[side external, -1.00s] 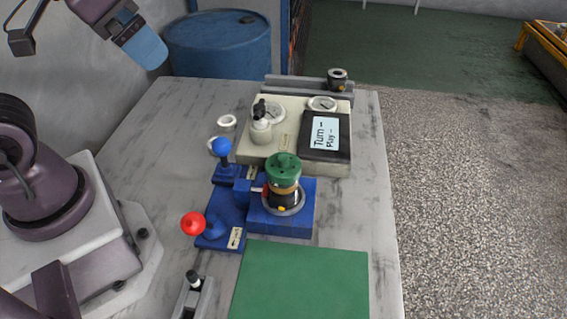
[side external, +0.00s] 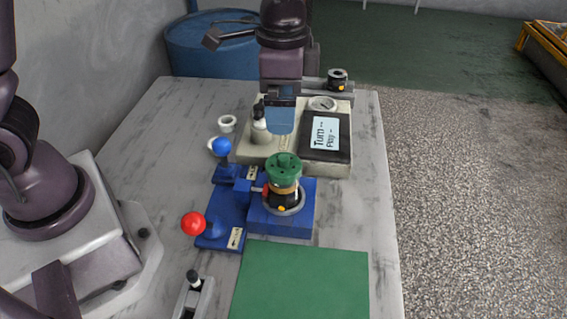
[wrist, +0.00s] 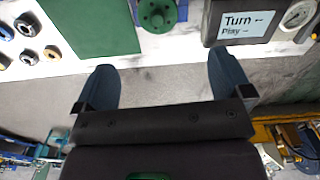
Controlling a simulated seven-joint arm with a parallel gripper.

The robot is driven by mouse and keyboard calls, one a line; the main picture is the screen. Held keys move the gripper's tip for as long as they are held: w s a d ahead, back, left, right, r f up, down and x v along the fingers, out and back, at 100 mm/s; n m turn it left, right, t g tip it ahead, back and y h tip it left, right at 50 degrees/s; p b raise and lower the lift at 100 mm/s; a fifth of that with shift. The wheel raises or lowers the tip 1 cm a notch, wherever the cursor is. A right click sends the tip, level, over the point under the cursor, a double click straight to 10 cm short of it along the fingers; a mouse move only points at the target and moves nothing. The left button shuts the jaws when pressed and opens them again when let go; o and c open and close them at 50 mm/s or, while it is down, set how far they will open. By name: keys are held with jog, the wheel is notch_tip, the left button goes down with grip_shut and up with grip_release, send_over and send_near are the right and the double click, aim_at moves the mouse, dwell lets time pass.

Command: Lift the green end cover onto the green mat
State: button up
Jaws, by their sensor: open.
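The green end cover (side external: 284,166) sits on top of the motor body (side external: 284,197), which stands upright in the blue fixture (side external: 302,225). In the wrist view the cover (wrist: 156,14) is at the top, beyond the fingers. The green mat (side external: 302,284) lies flat and bare at the front of the table; it also shows in the wrist view (wrist: 92,28). My gripper (side external: 281,122) points down above and behind the cover, apart from it. In the wrist view my gripper (wrist: 154,84) has its blue fingers wide apart with nothing between them.
A blue-knobbed lever (side external: 221,148) and a red-knobbed lever (side external: 193,223) stand left of the motor. A beige box with a "Turn – Play" display (side external: 325,134) is behind it. White rings (side external: 227,123) lie at the left. A blue barrel (side external: 205,50) stands behind the table.

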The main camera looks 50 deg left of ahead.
aim_at(284, 157)
notch_tip(284, 157, down, 7)
jog(key=shift+r, duration=0.15)
jog(key=shift+s+d+f, duration=0.1)
jog(key=shift+d+f, duration=0.05)
jog(key=shift+f, duration=2.6)
jog(key=shift+c, duration=0.2)
jog(key=c, duration=1.1)
jog(key=shift+c, duration=0.2)
